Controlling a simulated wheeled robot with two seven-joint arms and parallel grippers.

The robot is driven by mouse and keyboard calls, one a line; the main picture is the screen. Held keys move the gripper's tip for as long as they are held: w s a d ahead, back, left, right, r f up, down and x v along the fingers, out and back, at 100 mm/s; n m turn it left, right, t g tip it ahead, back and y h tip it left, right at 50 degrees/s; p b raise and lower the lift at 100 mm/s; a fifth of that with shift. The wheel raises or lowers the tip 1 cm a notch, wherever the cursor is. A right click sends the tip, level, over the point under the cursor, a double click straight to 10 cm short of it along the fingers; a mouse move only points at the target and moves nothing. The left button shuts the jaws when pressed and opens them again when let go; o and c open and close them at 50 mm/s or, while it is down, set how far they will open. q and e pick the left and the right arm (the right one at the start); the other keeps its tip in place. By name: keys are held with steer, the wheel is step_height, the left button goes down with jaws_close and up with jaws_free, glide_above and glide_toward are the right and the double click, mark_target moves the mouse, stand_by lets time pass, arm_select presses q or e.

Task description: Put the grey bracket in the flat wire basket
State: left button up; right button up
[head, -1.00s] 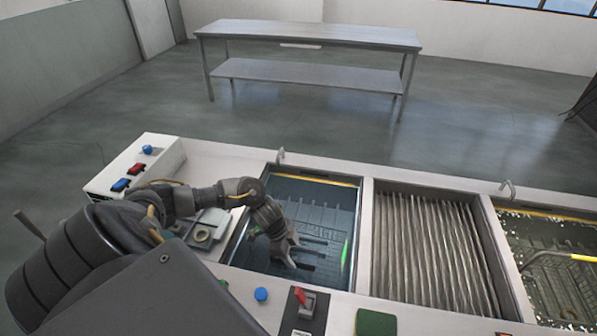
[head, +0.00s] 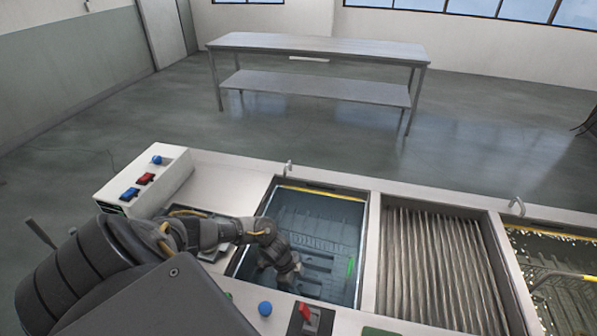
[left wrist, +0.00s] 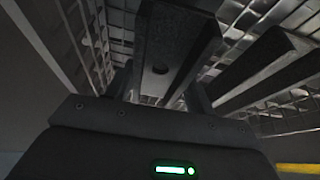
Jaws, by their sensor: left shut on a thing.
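My left gripper (head: 292,276) reaches down into the left tank (head: 318,215) and is shut on a dark bar-like piece with a round hole, apparently the grey bracket (left wrist: 165,45). In the head view the held piece is mostly hidden by the gripper. My right gripper is not in view.
A ribbed middle bay (head: 438,260) lies right of the tank. A right bay (head: 555,250) holds liquid and a yellow handle (head: 560,277). A control box (head: 150,180) with coloured switches stands at left. A bare metal table (head: 320,46) stands beyond.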

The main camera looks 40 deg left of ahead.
arm_select(q)
steer(key=shift+f, duration=0.1)
steer(key=o, duration=1.4)
steer(key=shift+c, duration=0.2)
steer(key=v, duration=1.2)
steer(key=shift+r, duration=0.2)
